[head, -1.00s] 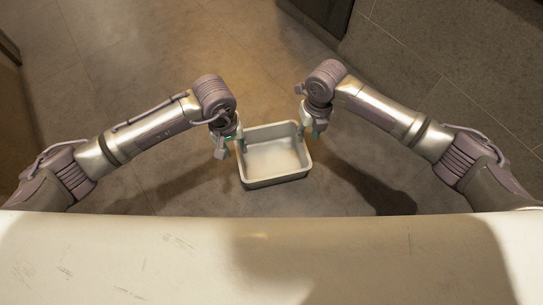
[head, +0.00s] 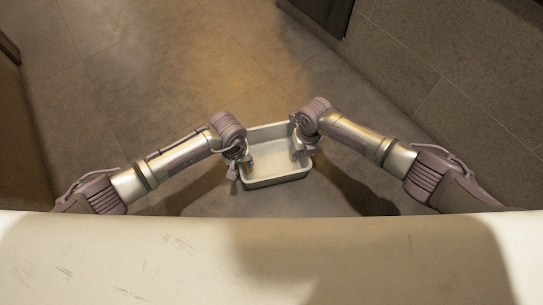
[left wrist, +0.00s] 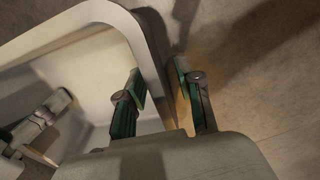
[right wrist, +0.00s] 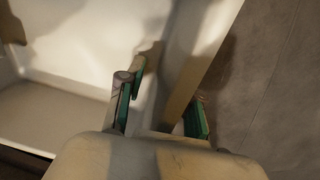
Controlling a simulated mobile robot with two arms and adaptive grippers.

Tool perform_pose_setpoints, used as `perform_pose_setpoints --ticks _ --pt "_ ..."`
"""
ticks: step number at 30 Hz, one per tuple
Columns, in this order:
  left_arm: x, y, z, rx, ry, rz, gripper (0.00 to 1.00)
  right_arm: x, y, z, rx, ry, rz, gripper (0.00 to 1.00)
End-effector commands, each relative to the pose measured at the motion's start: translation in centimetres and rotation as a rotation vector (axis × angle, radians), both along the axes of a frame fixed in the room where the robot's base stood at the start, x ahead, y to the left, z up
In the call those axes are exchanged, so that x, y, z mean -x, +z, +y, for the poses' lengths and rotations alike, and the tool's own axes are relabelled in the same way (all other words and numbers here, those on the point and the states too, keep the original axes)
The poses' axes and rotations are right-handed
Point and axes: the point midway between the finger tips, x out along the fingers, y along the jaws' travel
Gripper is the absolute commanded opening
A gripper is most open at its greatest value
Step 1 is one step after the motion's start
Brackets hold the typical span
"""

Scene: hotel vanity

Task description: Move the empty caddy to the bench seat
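The caddy (head: 277,181) is an empty, pale grey, open-topped tray in the middle of the head view. My left gripper (head: 241,166) is at its left wall. In the left wrist view, its open fingers (left wrist: 158,98) straddle the wall, one inside and one outside. My right gripper (head: 302,151) is at the right wall. In the right wrist view, its open fingers (right wrist: 165,102) also straddle the wall, with a gap visible. The bench seat cannot be identified in these views.
Brown tiled floor (head: 170,70) surrounds the caddy and looks clear. A dark-fronted unit (head: 320,12) and a tiled surface (head: 430,60) lie at the upper right. A brown panel (head: 15,120) stands at the left edge. A pale, scuffed surface (head: 150,255) fills the bottom.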

Motion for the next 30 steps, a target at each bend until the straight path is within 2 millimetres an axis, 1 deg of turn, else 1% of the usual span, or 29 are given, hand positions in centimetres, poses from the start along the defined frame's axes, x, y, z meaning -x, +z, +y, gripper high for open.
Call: perform_pose_setpoints --ticks 2,3,9,23,26,30 --pt "0.0 0.0 0.0 0.0 0.0 0.0 0.35 0.0 0.0 0.0 0.0 0.0 0.0 0.35" --pt "0.0 0.0 0.0 0.0 0.0 0.0 0.32 0.0 0.0 0.0 0.0 0.0 0.0 0.32" --pt "0.0 0.0 0.0 0.0 0.0 0.0 0.0 0.0 0.0 0.0 0.0 0.0 0.0 0.0" --pt "-0.1 0.1 0.0 0.0 0.0 -0.001 0.0 -0.1 0.1 0.0 0.001 -0.001 0.0 0.0" --pt "-0.1 0.4 0.1 0.0 0.0 -0.001 0.0 -0.1 0.4 0.0 0.001 -0.001 0.0 0.0" --pt "-0.1 1.4 0.1 -0.001 0.001 -0.001 0.0 -0.1 1.4 -0.1 0.001 -0.001 0.0 0.0"
